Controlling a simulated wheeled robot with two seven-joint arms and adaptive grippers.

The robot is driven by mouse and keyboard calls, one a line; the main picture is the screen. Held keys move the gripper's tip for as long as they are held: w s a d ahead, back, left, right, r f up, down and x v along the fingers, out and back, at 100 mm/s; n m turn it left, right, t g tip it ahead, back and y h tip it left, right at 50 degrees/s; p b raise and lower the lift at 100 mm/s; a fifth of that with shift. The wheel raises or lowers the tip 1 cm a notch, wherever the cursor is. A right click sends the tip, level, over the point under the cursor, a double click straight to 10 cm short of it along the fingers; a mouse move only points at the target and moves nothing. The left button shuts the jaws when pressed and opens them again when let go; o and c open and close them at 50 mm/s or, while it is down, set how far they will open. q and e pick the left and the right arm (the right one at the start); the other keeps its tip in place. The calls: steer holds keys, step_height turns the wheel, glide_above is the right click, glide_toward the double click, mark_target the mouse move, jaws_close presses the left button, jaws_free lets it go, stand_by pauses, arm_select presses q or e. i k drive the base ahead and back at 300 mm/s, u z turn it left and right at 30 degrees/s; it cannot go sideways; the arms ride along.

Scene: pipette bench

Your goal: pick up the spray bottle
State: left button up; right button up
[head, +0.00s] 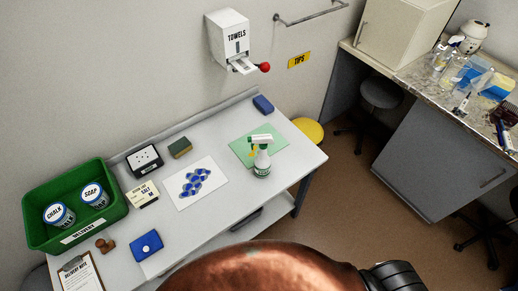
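The spray bottle (262,162) stands upright on the white table, towards its right end. It has a white body with a green label and a white and green trigger head with a yellowish trigger. It stands at the front edge of a green mat (242,152); I cannot tell whether its base is on the mat. Nothing is touching it. Neither of my grippers shows in the head view.
A green crate (112,226) with two labelled jars stands at the table's left. A white sheet with blue shapes (196,184) lies left of the bottle. A blue block (263,104) lies behind it.

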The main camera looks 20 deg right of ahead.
mark_target(262, 162)
steer(key=z, duration=0.55)
